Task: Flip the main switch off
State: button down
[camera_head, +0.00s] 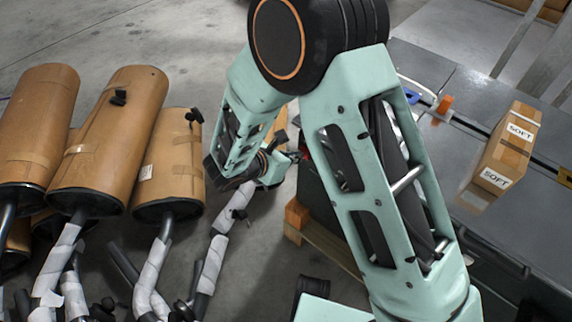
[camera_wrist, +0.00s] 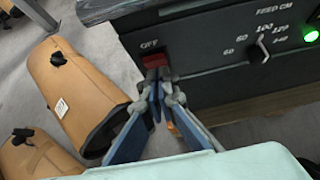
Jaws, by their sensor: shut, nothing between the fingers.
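The main switch (camera_wrist: 155,62) is a red rocker in the wrist view, under the label OFF on a dark control panel (camera_wrist: 210,75). My gripper (camera_wrist: 158,77) is shut and empty. Its blue fingertips are right at the switch's lower edge and overlap it in the picture; I cannot tell whether they press on it. A round green lamp (camera_wrist: 310,36) is lit at the panel's right.
A selector knob (camera_wrist: 263,50) marked FEED CM is right of the switch. Brown-wrapped mufflers (camera_head: 108,140) stand to the left, with one (camera_wrist: 75,85) near my gripper. A carton (camera_head: 506,150) marked SOFT lies on the grey machine top (camera_head: 455,100). A wooden pallet (camera_head: 325,245) shows below.

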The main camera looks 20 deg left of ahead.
jog(key=shift+w+d+r, duration=0.1)
jog(key=shift+w, duration=0.15)
jog(key=shift+w+d+r+p, duration=0.15)
jog(key=shift+w+r+p, duration=0.15)
jog(key=shift+p, duration=0.25)
jog(key=shift+g+p, duration=0.3)
jog(key=shift+g, duration=0.1)
jog(key=shift+r+p, duration=0.3)
jog(key=shift+r, duration=0.3)
